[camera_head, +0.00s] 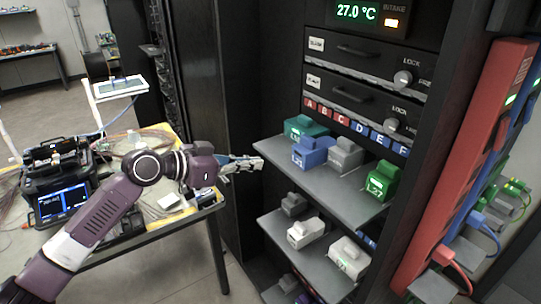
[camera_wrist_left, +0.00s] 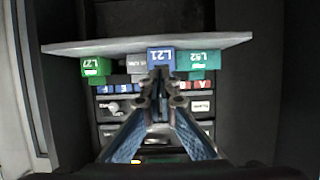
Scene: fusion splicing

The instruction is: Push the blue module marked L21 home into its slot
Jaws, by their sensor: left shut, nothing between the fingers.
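The blue module L21 (camera_head: 314,153) sits on the upper grey shelf, between a teal module (camera_head: 307,127) and a grey module (camera_head: 345,152). Its front stands somewhat nearer than its neighbours'. My left gripper (camera_head: 258,163) is shut and empty, left of the shelf edge, with a visible gap to the blue module. In the left wrist view, which is upside down, the L21 label (camera_wrist_left: 161,55) faces the camera, and the shut fingertips (camera_wrist_left: 160,73) line up with the module and hide part of it. The slot behind it is hidden. My right gripper is not in view.
A green module L27 (camera_head: 380,183) stands at the shelf's right. A lower shelf (camera_head: 272,226) holds pale modules. Lettered tags and two locked drawers (camera_head: 352,50) are above. Red and blue upright units (camera_head: 470,140) stand at right. A table with a splicer (camera_head: 62,185) is at left.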

